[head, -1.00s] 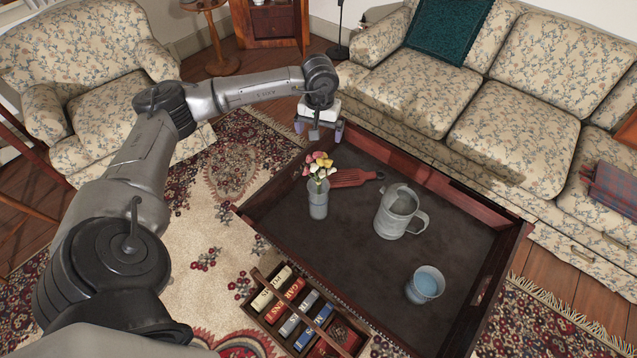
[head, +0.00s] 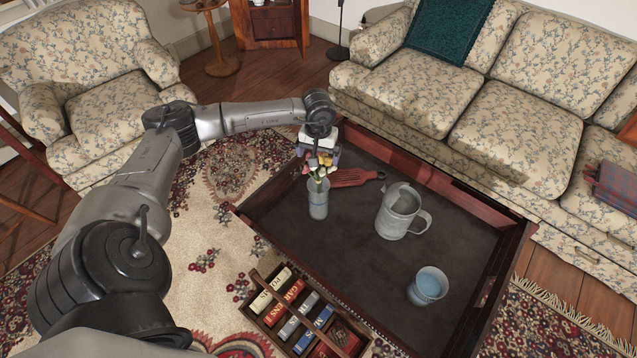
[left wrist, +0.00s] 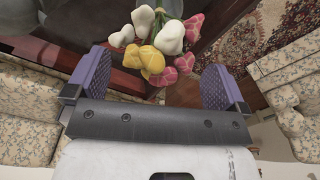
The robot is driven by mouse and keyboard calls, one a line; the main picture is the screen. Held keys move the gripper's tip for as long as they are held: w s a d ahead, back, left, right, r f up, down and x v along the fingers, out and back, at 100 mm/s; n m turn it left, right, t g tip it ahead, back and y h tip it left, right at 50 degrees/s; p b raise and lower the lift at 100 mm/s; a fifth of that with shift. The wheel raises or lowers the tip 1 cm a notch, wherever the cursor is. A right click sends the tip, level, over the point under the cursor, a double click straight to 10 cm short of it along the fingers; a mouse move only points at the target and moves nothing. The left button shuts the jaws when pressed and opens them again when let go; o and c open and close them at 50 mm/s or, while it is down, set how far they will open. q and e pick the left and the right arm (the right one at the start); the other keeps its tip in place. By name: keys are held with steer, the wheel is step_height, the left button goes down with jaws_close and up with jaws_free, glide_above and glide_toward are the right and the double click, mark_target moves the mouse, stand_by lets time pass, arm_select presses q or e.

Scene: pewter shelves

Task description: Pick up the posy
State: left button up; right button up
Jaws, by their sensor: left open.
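The posy (head: 319,172) of white, yellow and pink flowers stands in a grey metal vase (head: 318,199) at the far left of the dark tray table. My left gripper (head: 320,157) is just above and behind the flowers and partly overlaps them in the head view. In the left wrist view the posy (left wrist: 155,42) shows just beyond and between the two purple finger pads of the open left gripper (left wrist: 154,80). Nothing is held in it. The vase is not clear in that view. My right gripper is not in view.
The tray table (head: 450,255) also holds a metal pitcher (head: 399,212), a cup of blue liquid (head: 427,286) and a red slatted paddle (head: 352,177). A book caddy (head: 303,318) sits in front. A sofa (head: 510,110) borders the back. The tray's middle is free.

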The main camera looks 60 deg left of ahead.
arm_select(q)
step_height(320, 180, down, 2)
steer(key=shift+c, duration=0.4)
steer(key=c, duration=0.8)
steer(key=shift+r, duration=0.1)
